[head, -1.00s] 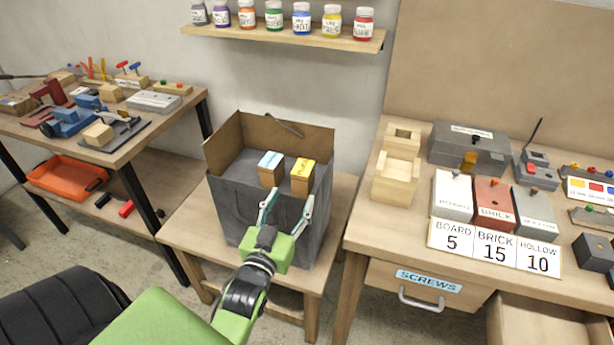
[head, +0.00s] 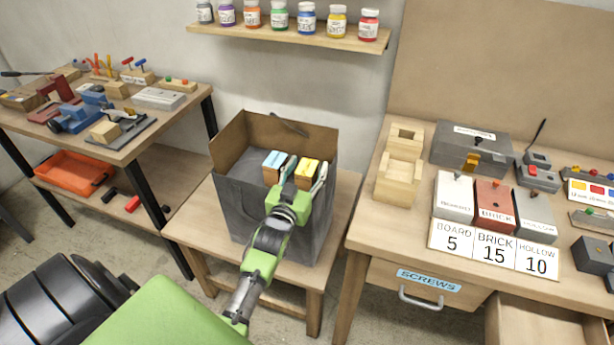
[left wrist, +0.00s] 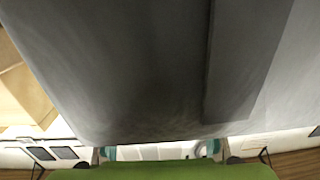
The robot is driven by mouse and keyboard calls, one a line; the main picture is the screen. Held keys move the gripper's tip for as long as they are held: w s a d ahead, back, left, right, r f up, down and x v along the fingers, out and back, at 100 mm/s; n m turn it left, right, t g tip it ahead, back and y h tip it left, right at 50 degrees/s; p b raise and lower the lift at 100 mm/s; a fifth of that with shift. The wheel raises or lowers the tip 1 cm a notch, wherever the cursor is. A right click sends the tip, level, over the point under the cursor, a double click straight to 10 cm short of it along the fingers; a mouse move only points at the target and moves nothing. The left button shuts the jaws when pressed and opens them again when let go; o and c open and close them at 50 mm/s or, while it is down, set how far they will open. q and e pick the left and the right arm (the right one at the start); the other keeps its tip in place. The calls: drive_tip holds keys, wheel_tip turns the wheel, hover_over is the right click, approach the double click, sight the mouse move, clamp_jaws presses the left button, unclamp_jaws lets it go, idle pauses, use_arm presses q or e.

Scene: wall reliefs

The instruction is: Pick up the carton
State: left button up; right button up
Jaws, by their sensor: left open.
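A dark grey box-like bag (head: 245,203) with brown inner walls stands open on a low wooden table. Inside are two small cartons, one with a blue-and-white top (head: 274,161) and one with a yellow top (head: 307,170). My left gripper (head: 305,172) is open at the bag's front rim. In the head view its fingers appear on either side of the yellow-topped carton; I cannot tell how deep they reach. The left wrist view is mostly filled by a plain grey surface (left wrist: 150,70), with the fingertips low in the picture. The cartons' lower parts are hidden. My right gripper is not in view.
A wooden workbench (head: 362,232) with labelled blocks stands to the right. A cluttered table (head: 150,130) with an orange tray (head: 75,172) below stands left. A wall shelf (head: 290,38) with several jars hangs above the bag.

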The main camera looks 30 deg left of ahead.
use_arm(q)
drive_tip(key=c, duration=1.3)
drive_tip(key=shift+r, duration=0.1)
drive_tip(key=shift+c, duration=0.2)
drive_tip(key=shift+r, duration=0.1)
